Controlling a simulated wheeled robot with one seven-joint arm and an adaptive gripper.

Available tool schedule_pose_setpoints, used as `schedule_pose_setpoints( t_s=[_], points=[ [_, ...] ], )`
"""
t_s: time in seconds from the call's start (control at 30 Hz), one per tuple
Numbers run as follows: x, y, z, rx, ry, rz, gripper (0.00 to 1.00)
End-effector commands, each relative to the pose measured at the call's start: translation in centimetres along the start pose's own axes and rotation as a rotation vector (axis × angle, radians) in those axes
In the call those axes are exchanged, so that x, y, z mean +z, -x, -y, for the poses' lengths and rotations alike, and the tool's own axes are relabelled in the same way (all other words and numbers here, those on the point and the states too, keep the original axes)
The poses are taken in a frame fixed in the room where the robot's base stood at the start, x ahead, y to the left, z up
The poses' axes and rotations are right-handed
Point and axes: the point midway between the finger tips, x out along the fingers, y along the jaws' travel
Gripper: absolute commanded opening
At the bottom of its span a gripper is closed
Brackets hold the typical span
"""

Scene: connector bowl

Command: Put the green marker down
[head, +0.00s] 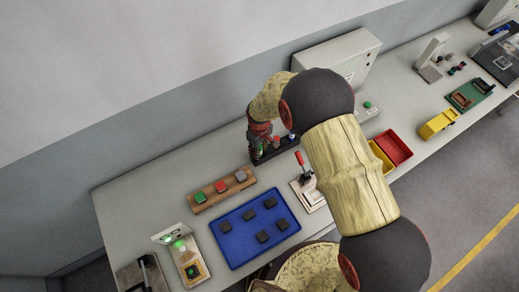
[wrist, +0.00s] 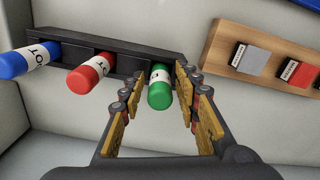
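The green marker (wrist: 160,88) stands in a slot of a dark rack (wrist: 118,52), with its green end toward the wrist camera. My gripper (wrist: 160,74) is open around it, one finger on each side, with small gaps to the marker. In the head view the green marker (head: 260,149) shows only as a small patch below my gripper (head: 262,143), at the left end of the rack (head: 288,148). A red marker (wrist: 88,74) and a blue marker (wrist: 30,60) sit in the other slots of the rack.
A wooden holder (head: 210,205) with green, red and grey blocks lies near the rack. A blue tray (head: 236,256) with several dark pieces is in front of it. A red-handled clamp (head: 300,160) stands right of the tray. Table is clear left of the holder.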

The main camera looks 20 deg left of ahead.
Motion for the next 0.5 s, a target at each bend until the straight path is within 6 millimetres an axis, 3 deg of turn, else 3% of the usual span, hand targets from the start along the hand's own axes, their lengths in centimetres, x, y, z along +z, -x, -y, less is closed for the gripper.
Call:
schedule_pose_setpoints(
  t_s=[0.33,0.5],
  points=[
    [0.0,0.1,0.0,0.000,0.000,0.000,0.36],
    [-0.1,1.6,-0.1,0.001,0.000,-0.003,0.36]
  ],
)
